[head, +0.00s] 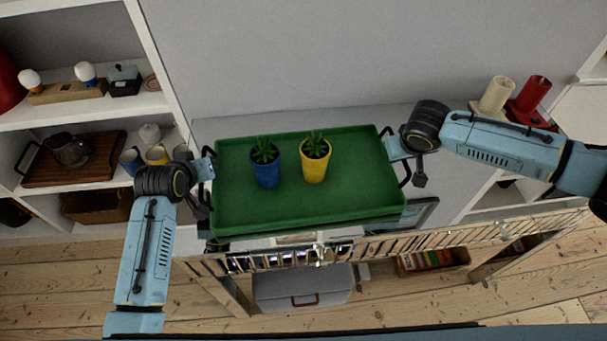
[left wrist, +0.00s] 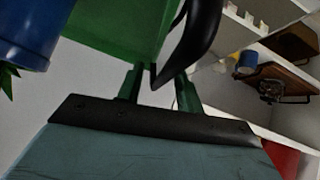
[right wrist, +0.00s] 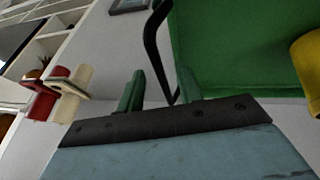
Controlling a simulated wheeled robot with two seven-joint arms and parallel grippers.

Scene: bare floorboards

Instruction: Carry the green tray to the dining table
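The green tray (head: 300,208) is level in the middle of the head view, above a pale unit at the wall. A blue pot (head: 265,173) and a yellow pot (head: 314,167), each with a green plant, stand upright on it. My left gripper (head: 207,167) is at the tray's left black handle (left wrist: 196,45); its fingers are apart with part of the handle between them. My right gripper (head: 394,149) is at the right black handle (right wrist: 153,40), its fingers also apart around the handle. The dining table is not recognisable in these views.
Shelves on the left hold a brown tray (head: 101,165) with a dark pot and several cups. Cream (head: 495,95) and red (head: 530,95) objects stand at the right. A slatted metallic rail (head: 440,240) runs in front; a grey box (head: 300,287) sits below. Bare floorboards show nearby.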

